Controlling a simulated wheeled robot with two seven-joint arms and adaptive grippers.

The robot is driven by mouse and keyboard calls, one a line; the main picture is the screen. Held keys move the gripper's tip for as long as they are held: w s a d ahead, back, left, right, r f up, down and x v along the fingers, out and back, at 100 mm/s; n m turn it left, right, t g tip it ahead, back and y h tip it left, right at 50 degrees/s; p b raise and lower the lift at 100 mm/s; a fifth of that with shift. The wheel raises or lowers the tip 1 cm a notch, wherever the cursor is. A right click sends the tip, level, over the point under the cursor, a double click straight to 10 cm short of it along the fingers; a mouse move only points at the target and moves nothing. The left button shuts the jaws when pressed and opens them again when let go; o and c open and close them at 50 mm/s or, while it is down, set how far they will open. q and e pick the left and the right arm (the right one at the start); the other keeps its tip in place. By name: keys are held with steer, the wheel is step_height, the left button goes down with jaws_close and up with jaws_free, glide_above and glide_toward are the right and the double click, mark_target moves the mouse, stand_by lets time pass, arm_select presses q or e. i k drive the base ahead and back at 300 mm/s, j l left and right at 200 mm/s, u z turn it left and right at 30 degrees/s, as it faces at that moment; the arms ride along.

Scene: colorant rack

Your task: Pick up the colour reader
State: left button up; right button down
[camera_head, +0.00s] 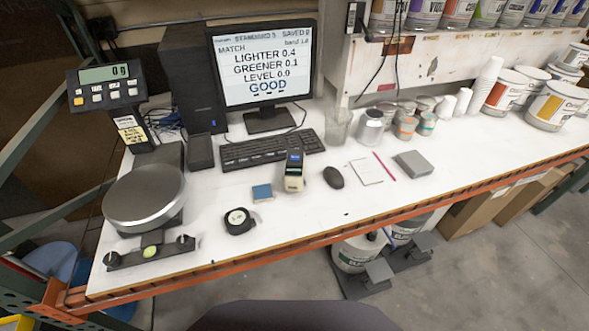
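The colour reader (294,172) looks like a small handheld device, dark and pale with a blue screen. It stands on the white bench top (300,215) in front of the keyboard (271,149), left of the black mouse (333,177). Nothing touches it that I can see. Neither of my grippers is in view.
A small blue block (262,193) and a round black tape measure (239,221) lie left of the reader. A scale (145,198) stands at far left, a monitor (263,62) behind. Notepad (366,171), pencil and grey box (413,164) lie right. The bench's front is mostly clear.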

mark_target(293, 175)
steer(key=k+l, duration=0.85)
steer(key=l, duration=0.25)
steer(key=u, duration=0.05)
